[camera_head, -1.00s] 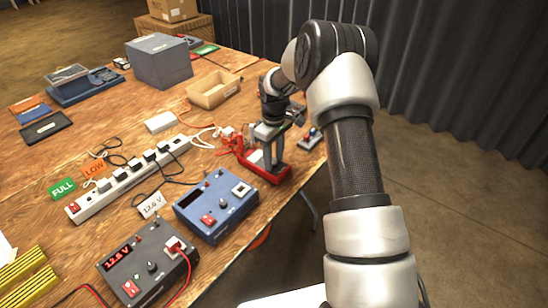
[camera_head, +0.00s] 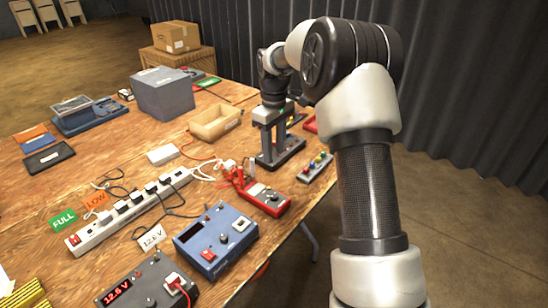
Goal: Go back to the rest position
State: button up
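My gripper (camera_head: 272,157) points down over the right part of the wooden table (camera_head: 110,152). Its two grey fingers stand apart with a gap between them, and I see nothing held. Behind and below the fingers is a dark base, partly hidden by them. A red multimeter (camera_head: 268,199) lies on the table in front of the gripper, apart from it. My arm reaches in from the lower right.
A terminal block (camera_head: 315,167) lies right of the gripper near the table edge. An open cardboard tray (camera_head: 215,123), a grey box (camera_head: 163,96), a white power strip (camera_head: 130,212) and a blue charger (camera_head: 216,240) stand left. Open floor lies right.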

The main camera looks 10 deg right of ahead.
jog(key=shift+r, duration=0.1)
jog(key=s+a+r+m+t, duration=0.2)
jog(key=s+r+m, duration=0.1)
jog(key=s+r, duration=1.1)
jog(key=s+m+t, duration=0.4)
jog(key=s+m, duration=0.1)
jog(key=s, duration=1.5)
notch_tip(320, 180, up, 13)
jog(key=p, duration=1.2)
jog(key=shift+a+f, duration=0.15)
jog(key=shift+a, duration=0.15)
jog(key=shift+s, duration=0.1)
